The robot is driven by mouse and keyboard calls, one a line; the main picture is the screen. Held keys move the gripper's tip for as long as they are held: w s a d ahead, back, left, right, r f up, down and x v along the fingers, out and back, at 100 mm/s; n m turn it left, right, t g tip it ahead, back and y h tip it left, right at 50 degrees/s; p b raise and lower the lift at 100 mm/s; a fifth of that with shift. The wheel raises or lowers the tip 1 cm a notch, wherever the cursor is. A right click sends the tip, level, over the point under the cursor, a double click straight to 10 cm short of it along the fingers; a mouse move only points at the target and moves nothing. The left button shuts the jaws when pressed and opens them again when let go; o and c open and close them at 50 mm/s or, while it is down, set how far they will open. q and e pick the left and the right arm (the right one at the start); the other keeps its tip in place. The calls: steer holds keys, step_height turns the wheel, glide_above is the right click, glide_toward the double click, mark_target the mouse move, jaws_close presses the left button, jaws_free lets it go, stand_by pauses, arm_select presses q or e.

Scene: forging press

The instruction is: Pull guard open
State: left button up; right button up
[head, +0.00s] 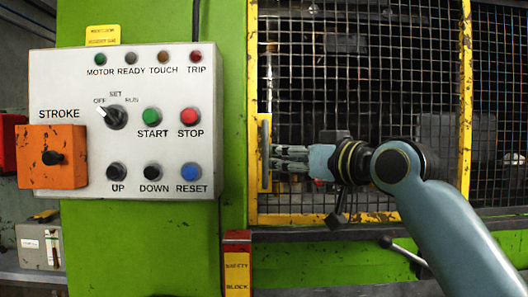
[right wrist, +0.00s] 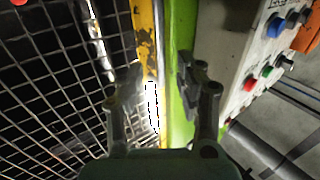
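My left gripper is in neither view.
A control panel (head: 72,90) with buttons and an orange box (head: 50,178) stands left of the guard on the green press frame (head: 232,60). A red and yellow safety block (head: 237,270) is below the handle. A small lever (head: 400,248) sticks out below the guard.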

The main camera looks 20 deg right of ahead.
mark_target(267, 155)
steer(key=p+x, duration=0.1)
steer(key=x, duration=0.6)
steer(key=shift+w+a, duration=0.1)
steer(key=shift+w, duration=0.25)
steer(key=shift+f, duration=0.1)
jaws_close()
